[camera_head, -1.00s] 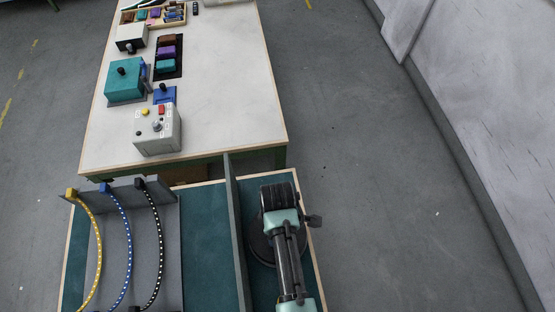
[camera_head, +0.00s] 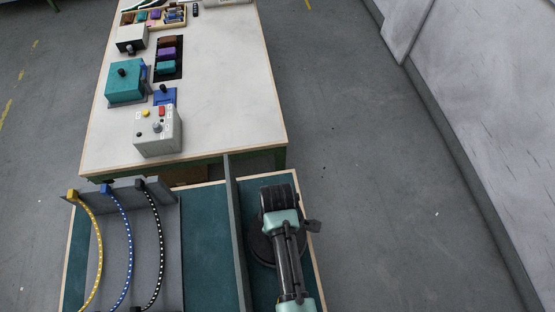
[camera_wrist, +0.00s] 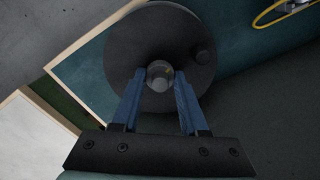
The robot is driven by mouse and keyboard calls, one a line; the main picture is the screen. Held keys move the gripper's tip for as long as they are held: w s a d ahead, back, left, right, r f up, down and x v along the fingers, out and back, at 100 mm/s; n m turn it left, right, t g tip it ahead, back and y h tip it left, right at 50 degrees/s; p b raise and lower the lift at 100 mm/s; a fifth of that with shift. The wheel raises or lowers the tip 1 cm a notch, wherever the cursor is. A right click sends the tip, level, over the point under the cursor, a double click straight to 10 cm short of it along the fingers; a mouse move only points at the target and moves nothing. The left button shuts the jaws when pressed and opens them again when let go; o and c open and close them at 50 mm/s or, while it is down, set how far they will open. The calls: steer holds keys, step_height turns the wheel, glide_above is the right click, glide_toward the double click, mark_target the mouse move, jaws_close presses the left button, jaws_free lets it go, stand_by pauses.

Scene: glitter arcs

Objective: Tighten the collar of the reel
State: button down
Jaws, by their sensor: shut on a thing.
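The reel is a dark round disc with a small knob near its rim. It fills the upper middle of the wrist view (camera_wrist: 130,50). The collar (camera_wrist: 160,75) is a small round shiny piece at its centre. My gripper (camera_wrist: 160,88) has its two blue fingers on either side of the collar and is shut on it. In the head view the reel (camera_head: 258,248) shows only as a dark edge beside my arm, in the narrow right compartment of the teal bench. My arm hides the collar and fingers there.
A grey upright divider (camera_head: 238,230) stands just left of the reel. Beyond it, yellow, blue and black cables (camera_head: 128,240) arc over a grey panel. A white table (camera_head: 220,90) ahead holds a grey control box (camera_head: 158,130) and a teal box (camera_head: 125,82). Floor at right is clear.

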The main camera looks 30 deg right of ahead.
steer(key=m+p, duration=0.2)
steer(key=m, duration=0.4)
steer(key=shift+r, duration=0.15)
steer(key=m+p, duration=0.1)
steer(key=m, duration=0.4)
steer(key=shift+w, duration=0.15)
steer(key=m+p, duration=0.1)
steer(key=m, duration=1)
steer(key=shift+w+p, duration=0.15)
steer(key=shift+p, duration=0.25)
steer(key=shift+m, duration=0.3)
steer(key=shift+r, duration=0.1)
steer(key=c, duration=0.6)
jaws_free()
steer(key=shift+o, duration=0.9)
steer(key=shift+s, duration=0.2)
